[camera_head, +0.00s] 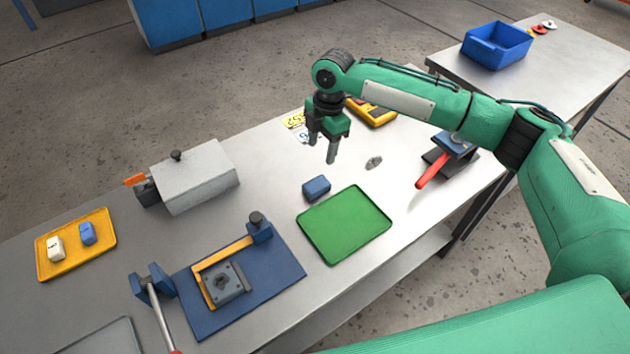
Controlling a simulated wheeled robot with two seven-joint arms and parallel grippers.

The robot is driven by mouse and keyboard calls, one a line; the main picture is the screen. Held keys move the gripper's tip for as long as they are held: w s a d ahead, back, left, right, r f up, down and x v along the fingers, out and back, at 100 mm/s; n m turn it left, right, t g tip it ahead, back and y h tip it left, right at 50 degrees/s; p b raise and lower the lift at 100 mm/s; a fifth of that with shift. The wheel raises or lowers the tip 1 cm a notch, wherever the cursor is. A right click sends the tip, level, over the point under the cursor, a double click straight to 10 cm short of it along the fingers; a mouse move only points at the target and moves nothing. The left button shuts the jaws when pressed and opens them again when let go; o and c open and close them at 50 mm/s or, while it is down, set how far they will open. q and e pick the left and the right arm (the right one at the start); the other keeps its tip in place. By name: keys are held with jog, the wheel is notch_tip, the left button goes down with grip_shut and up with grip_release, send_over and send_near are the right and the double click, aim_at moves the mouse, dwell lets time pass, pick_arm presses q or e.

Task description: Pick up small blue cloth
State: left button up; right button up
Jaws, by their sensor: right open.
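A small dark-blue folded piece, which looks like the blue cloth (316,187), lies on the grey table just beyond the upper left corner of the green tray (345,224). My right gripper (322,151) is open and empty, pointing down. It hangs above the table, a little beyond the cloth in the picture, and appears apart from it. My left gripper is not in view.
A yellow tray (45,269) at left holds a white and a blue item. A grey box (197,176), a blue fixture board (280,273), a red-handled valve (432,171) and a yellow device (373,112) stand around. A blue bin (497,46) is on another table.

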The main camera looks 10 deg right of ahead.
jog(key=p, duration=0.2)
send_over(317, 184)
jog(key=f, duration=0.8)
jog(key=shift+d, duration=0.25)
jog(key=shift+f, duration=0.3)
jog(key=f+p, duration=0.1)
jog(key=f, duration=0.1)
jog(key=f+p, duration=0.1)
jog(key=shift+a+f, duration=0.2)
jog(key=shift+f, duration=0.65)
jog(key=c, duration=0.7)
